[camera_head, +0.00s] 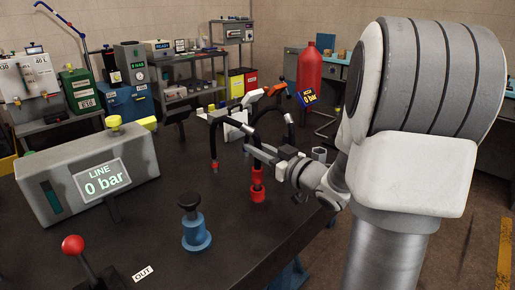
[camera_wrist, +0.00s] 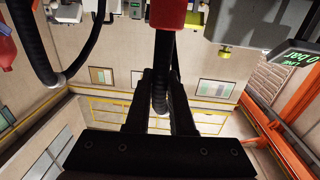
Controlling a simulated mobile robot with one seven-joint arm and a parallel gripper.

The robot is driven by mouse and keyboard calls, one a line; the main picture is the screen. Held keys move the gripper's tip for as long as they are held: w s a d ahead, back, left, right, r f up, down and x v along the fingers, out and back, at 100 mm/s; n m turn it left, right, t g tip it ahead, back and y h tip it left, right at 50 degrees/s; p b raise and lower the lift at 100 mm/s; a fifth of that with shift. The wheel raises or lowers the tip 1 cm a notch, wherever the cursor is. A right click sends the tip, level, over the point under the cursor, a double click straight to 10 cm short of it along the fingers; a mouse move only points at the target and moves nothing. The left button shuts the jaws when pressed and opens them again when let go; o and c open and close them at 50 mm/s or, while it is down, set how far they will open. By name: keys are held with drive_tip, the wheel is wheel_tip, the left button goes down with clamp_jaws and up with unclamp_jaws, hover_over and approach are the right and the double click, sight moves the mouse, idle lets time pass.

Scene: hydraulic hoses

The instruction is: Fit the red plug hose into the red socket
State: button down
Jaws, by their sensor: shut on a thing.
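My gripper (camera_head: 252,150) is shut on the black hose just above its red plug (camera_head: 257,172). In the wrist view, the two dark fingers (camera_wrist: 162,88) lie either side of the hose, with the red plug (camera_wrist: 168,12) at the top edge. In the head view, the red socket (camera_head: 257,192) stands on the dark bench right below the plug. The plug is upright and roughly in line with it.
The LINE gauge box (camera_head: 85,165), reading 0 bar, and a red-knobbed lever (camera_head: 74,246) are at left.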

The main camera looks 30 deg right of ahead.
drive_tip(key=shift+f+b, duration=0.95)
drive_tip(key=shift+f, duration=0.25)
drive_tip(key=c, duration=0.7)
unclamp_jaws()
drive_tip(key=p+v, duration=0.2)
drive_tip(key=v, duration=1.5)
drive_tip(key=shift+s+p, duration=0.25)
drive_tip(key=shift+p, duration=0.05)
drive_tip(key=shift+r, duration=0.15)
